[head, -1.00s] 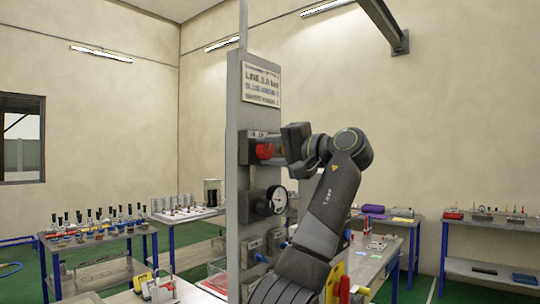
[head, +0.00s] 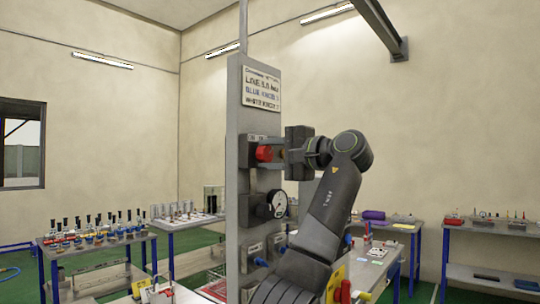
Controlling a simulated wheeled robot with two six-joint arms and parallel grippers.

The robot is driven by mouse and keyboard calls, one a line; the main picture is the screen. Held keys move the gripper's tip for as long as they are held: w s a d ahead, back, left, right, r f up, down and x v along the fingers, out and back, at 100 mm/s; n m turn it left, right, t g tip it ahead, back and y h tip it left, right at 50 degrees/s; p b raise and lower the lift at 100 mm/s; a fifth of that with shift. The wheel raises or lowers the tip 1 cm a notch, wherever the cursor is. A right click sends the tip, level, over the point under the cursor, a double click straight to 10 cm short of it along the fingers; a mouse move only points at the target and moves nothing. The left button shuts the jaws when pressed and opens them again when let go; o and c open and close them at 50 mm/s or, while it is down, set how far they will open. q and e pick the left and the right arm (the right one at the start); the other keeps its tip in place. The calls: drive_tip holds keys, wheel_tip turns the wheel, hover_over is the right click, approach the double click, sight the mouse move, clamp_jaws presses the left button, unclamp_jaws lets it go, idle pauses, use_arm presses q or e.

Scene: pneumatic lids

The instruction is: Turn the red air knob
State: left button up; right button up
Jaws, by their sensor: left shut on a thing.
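The red air knob (head: 264,153) sticks out from the upper part of a grey upright panel (head: 239,90) in the middle of the head view. My left gripper (head: 279,153) is shut on the knob, coming at it from the right. The gripper body hides part of the knob and the fingertips. My right gripper is not in view.
A round pressure gauge (head: 277,203) sits on the panel below the knob, and a label plate (head: 261,89) is above it. A table with several bottles (head: 95,236) stands at the left. Benches with small items stand at the right.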

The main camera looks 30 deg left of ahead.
use_arm(q)
drive_tip(key=o, duration=1)
drive_tip(key=d+b, duration=0.1)
drive_tip(key=d, duration=0.4)
drive_tip(key=s+d+b, duration=0.1)
drive_tip(key=d, duration=0.5)
drive_tip(key=d+b, duration=0.1)
drive_tip(key=d, duration=0.5)
drive_tip(key=shift+s+d, duration=0.15)
drive_tip(key=shift+d, duration=0.05)
